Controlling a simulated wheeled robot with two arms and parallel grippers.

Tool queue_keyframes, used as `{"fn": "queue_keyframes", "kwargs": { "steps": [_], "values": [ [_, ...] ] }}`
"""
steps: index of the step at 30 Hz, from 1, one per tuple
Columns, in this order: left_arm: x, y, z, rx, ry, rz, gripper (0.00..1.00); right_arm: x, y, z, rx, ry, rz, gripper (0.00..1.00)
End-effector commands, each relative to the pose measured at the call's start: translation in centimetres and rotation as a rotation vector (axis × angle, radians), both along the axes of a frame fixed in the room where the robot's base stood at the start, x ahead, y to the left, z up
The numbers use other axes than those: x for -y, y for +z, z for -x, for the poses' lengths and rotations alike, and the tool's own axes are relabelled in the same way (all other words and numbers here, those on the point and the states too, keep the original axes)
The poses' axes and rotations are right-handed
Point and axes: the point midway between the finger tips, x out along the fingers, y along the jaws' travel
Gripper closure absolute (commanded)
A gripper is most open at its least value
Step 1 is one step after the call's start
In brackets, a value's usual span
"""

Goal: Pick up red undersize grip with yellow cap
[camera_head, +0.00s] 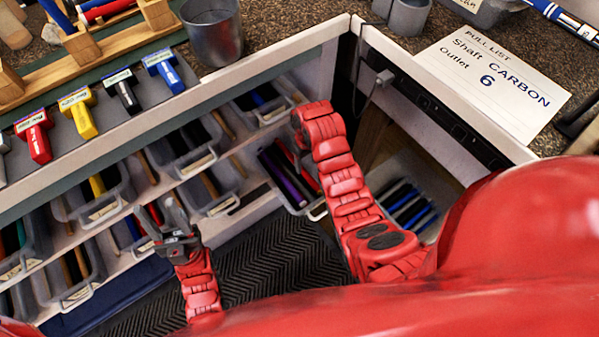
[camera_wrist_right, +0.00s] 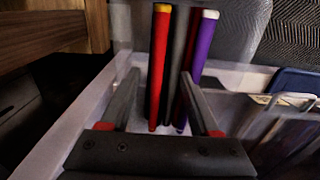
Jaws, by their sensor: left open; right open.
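A red grip with a yellow cap (camera_wrist_right: 160,65) stands in a light bin in the right wrist view, at the left of a small group of grips. My right gripper (camera_wrist_right: 160,75) is open, its fingers on either side of the red grip and its neighbours in the picture; I cannot tell whether they touch. In the head view the bin's purple grip (camera_head: 285,180) shows, while my right wrist hides most of the jaws and the red grip. My left gripper (camera_head: 163,222) is open and empty above the dark floor mat, away from this bin.
A dark grip (camera_wrist_right: 179,60) and a purple grip with a white cap (camera_wrist_right: 203,60) stand close beside the red one. Other shelf bins (camera_head: 95,205) line the left. The workbench (camera_head: 270,35) with a metal cup (camera_head: 213,35) lies above the shelves.

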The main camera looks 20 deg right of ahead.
Motion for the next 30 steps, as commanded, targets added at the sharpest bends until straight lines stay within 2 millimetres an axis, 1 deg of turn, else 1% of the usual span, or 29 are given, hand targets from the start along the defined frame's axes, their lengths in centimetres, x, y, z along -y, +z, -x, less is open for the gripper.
{"fn": "queue_keyframes", "kwargs": {
  "steps": [1, 3, 10, 19, 22, 27, 29, 30],
  "values": [
    [0.0, 0.3, 0.0, 0.001, 0.0, 0.0, 0.5, 0.0, -0.5, 0.1, -0.004, 0.001, 0.0, 0.38],
    [0.0, 0.4, 0.0, 0.001, 0.0, 0.0, 0.5, 0.0, -1.1, 0.0, -0.001, 0.001, 0.0, 0.38],
    [0.0, 0.4, 0.0, 0.001, 0.0, 0.0, 0.5, 0.0, -2.3, 0.0, 0.0, 0.001, 0.0, 0.38],
    [0.0, 0.4, 0.0, 0.001, 0.0, 0.0, 0.5, 0.2, -6.3, 0.0, -0.001, 0.001, 0.0, 0.38],
    [0.0, 0.4, 0.0, 0.001, 0.0, 0.0, 0.5, 0.3, -6.8, -0.1, 0.001, 0.001, 0.001, 0.38],
    [0.0, 0.4, 0.0, 0.001, 0.0, 0.0, 0.5, 0.3, -6.8, -0.1, 0.002, 0.001, 0.0, 0.38],
    [0.0, 0.4, 0.0, 0.001, 0.0, 0.0, 0.5, 0.3, -6.8, -0.1, 0.002, 0.001, 0.0, 0.47],
    [0.0, 0.4, 0.0, 0.001, 0.0, 0.0, 0.5, 0.3, -6.8, -0.1, 0.002, 0.001, 0.0, 0.54]
  ]
}}
